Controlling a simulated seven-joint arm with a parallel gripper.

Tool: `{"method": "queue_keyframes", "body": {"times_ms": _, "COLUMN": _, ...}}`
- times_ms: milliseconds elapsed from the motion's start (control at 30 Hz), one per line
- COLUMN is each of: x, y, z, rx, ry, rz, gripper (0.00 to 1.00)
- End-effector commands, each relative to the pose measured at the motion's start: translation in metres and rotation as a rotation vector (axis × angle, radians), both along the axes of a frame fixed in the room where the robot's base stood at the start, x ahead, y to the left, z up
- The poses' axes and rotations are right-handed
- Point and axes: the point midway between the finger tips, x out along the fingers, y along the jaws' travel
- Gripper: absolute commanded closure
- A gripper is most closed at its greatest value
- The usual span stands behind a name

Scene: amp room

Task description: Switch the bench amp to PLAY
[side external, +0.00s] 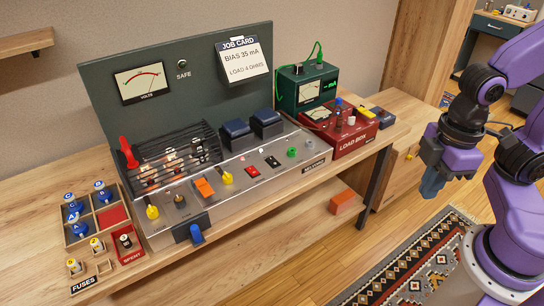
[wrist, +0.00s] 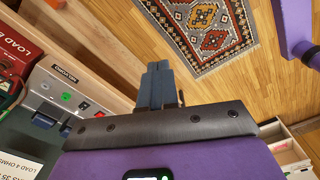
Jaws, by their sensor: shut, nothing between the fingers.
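The bench amp stands on the wooden bench, with a dark green upright panel (side external: 208,100) and a silver control deck (side external: 240,178). Its deck carries an orange switch (side external: 204,187), yellow knobs, and red and black rocker switches (side external: 252,170). The small labels by these controls cannot be read, so I cannot tell which one is marked PLAY. The panel has a VOLTS meter (side external: 141,82) and a lamp marked SAFE (side external: 182,63). My gripper (side external: 431,190) is shut and empty, right of the bench and well apart from the amp. In the wrist view its fingertips (wrist: 157,68) are together over the floor.
A red load box (side external: 342,130) and a green mA meter box (side external: 306,90) stand right of the amp. A job card (side external: 244,60) reads BIAS 35 mA, LOAD 4 OHMS. A fuse tray (side external: 98,222) sits at left. A patterned rug (side external: 410,265) lies on the floor.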

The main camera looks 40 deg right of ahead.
Motion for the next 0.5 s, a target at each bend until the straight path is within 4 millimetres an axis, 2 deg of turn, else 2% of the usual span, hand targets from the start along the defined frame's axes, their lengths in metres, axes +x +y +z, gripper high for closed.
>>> {"method": "queue_keyframes", "body": {"times_ms": 167, "x": 0.032, "y": 0.022, "z": 0.005, "rx": 0.003, "ry": -0.004, "rz": -0.087, "gripper": 1.0}}
{"method": "queue_keyframes", "body": {"times_ms": 500, "x": 0.124, "y": 0.068, "z": 0.01, "rx": 0.016, "ry": -0.019, "rz": -0.319, "gripper": 1.0}}
